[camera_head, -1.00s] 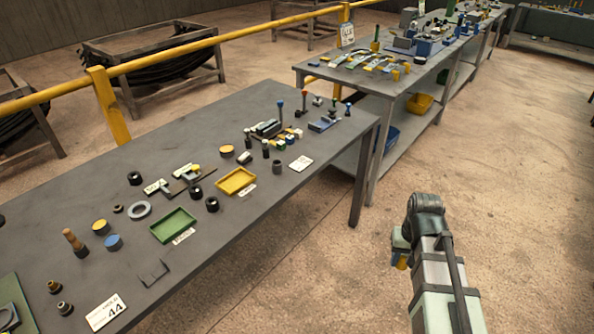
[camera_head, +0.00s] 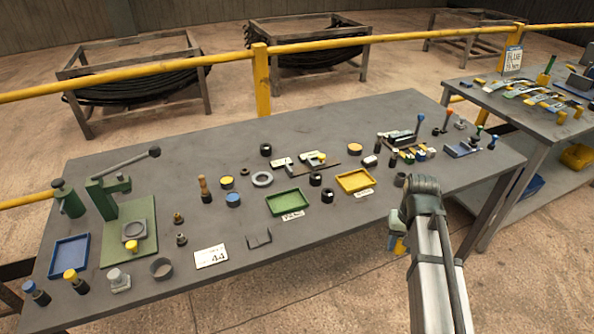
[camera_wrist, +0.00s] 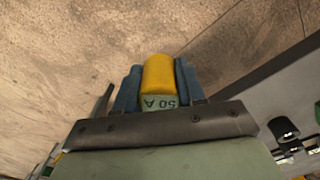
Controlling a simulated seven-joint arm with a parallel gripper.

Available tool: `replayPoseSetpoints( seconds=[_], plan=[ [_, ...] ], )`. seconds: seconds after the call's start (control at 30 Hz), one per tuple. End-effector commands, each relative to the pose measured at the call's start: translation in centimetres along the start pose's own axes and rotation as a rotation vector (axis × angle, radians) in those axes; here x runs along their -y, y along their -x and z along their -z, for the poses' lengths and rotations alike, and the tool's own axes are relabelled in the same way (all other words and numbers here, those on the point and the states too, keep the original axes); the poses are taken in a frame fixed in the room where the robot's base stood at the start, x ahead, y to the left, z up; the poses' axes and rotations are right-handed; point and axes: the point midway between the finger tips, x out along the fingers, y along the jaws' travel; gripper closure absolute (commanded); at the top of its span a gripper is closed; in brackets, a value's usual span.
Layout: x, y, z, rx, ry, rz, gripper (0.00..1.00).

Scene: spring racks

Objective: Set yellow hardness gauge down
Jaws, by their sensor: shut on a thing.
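The yellow hardness gauge (camera_wrist: 159,76) is between the blue fingers of my gripper (camera_wrist: 157,85) in the wrist view. Its pale lower part reads "50 A", upside down. In the head view, my gripper (camera_head: 397,243) is at the right, off the front edge of the table (camera_head: 330,222). A small yellow bit of the gauge (camera_head: 400,247) shows below the wrist there; the fingers are mostly hidden. Bare floor lies behind the gauge in the wrist view.
On the table stand a green tray (camera_head: 270,203), a yellow tray (camera_head: 343,188), a blue tray (camera_head: 54,268) and a green lever press (camera_head: 108,205). Small parts lie between them. Bare table shows along the front, right of the "44" card (camera_head: 211,256). A yellow rail (camera_head: 330,43) runs behind.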

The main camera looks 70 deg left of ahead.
Motion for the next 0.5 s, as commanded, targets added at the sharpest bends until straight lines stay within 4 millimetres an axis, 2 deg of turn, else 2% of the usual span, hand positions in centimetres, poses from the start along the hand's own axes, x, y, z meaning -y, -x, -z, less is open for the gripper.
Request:
replayPoseSetpoints(
  seconds=[0.03,0.1,0.37,0.5],
  plan=[
    [1.9,0.3,1.3,0.0,0.027,0.0,0.94],
    [4.2,0.6,2.4,0.0,0.059,0.0,0.94],
    [13.8,1.9,6.1,-0.001,0.181,0.0,0.94],
    [19.4,2.7,7.8,-0.001,0.247,0.0,0.94]
  ],
)
